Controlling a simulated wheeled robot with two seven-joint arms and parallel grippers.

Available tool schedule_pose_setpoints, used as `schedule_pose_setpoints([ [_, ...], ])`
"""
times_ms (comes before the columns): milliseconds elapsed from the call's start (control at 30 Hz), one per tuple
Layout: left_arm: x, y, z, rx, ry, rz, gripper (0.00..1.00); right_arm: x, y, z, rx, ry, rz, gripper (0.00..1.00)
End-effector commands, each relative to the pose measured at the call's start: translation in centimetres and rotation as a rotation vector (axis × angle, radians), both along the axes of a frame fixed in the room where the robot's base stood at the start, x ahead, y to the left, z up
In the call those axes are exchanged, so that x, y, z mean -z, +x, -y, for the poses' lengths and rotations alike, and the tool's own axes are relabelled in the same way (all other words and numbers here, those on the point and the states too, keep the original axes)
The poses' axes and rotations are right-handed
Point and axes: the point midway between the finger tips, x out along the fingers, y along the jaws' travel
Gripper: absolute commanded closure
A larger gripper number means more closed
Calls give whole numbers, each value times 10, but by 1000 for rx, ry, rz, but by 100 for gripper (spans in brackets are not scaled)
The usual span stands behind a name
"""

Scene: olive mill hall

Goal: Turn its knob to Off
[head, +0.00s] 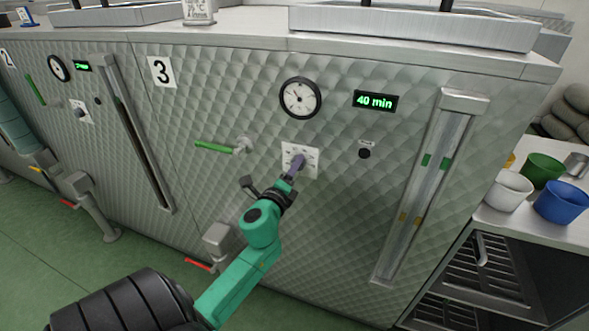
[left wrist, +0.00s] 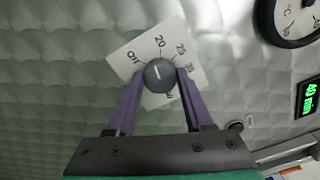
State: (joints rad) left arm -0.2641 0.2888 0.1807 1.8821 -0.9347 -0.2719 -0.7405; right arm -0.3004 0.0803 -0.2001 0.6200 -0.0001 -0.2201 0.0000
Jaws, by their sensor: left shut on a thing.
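The knob (left wrist: 160,75) is a dark round dial on a white square plate on machine 3's quilted metal front. The plate (head: 313,160) also shows in the head view, below the gauge. In the left wrist view, "Off" is printed at the knob's upper left, "20" above it, and "25" and "30" to the right. The knob's pale mark points roughly upward, nearer "20" than "Off". My left gripper (head: 297,166) is shut on the knob, its purple fingers (left wrist: 156,92) on both sides. The lowest label is partly hidden. My right gripper is not in view.
A round gauge (head: 300,98) and a green "40 min" display (head: 375,101) sit above the knob. A green-handled valve (head: 220,147) juts out to the left. A dark button (head: 364,153) and a sight tube (head: 430,185) are to the right. Cups stand on a side table.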

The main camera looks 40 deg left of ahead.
Motion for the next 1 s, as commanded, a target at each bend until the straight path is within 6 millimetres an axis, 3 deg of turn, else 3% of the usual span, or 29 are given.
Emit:
schedule_pose_setpoints([
  [600, 1, 0, 0, -2, -526, 180, 100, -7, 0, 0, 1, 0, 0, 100],
  [1000, 2, 0, 0, -1, -699, 240, 100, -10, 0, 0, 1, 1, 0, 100],
])
